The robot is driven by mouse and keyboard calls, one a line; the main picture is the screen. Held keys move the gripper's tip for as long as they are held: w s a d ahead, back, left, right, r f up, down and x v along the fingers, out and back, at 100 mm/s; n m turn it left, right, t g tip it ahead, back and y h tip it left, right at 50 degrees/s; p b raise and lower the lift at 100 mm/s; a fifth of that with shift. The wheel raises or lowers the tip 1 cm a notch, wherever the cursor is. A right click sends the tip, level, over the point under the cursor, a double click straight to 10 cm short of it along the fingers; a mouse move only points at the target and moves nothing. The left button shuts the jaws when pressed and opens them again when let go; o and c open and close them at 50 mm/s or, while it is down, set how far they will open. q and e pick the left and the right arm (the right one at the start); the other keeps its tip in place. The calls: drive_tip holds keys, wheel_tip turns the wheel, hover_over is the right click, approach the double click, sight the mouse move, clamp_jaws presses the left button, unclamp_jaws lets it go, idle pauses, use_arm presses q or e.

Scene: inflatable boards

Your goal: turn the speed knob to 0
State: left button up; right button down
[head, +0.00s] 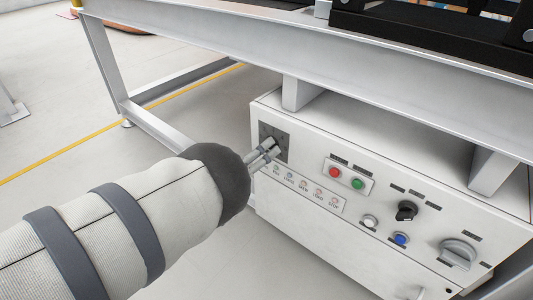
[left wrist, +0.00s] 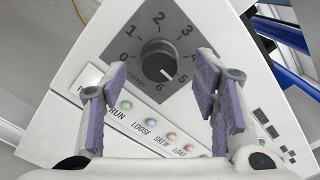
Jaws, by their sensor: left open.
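The speed knob (left wrist: 159,61) is a round dark knob on a grey diamond dial plate (left wrist: 178,30) numbered 0 to 6. Its white pointer line aims to the lower right, between 5 and 6. In the head view the dark plate (head: 274,133) is at the left end of the white control box, and my gripper covers most of the knob. My left gripper (head: 266,156) is in front of it. In the left wrist view the open purple-padded fingers (left wrist: 162,78) stand on either side of the knob, apart from it. My right gripper is not in view.
The white control box (head: 400,160) also has a row of indicator lamps (head: 305,187), red (head: 335,173) and green (head: 358,183) buttons, a black selector (head: 406,211), a blue button (head: 400,239) and a large grey rotary switch (head: 458,253). A metal frame beam (head: 300,55) runs above it.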

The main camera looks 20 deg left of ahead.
use_arm(q)
drive_tip(key=shift+x, duration=1.05)
drive_tip(key=c, duration=1.2)
drive_tip(key=shift+n, duration=0.3)
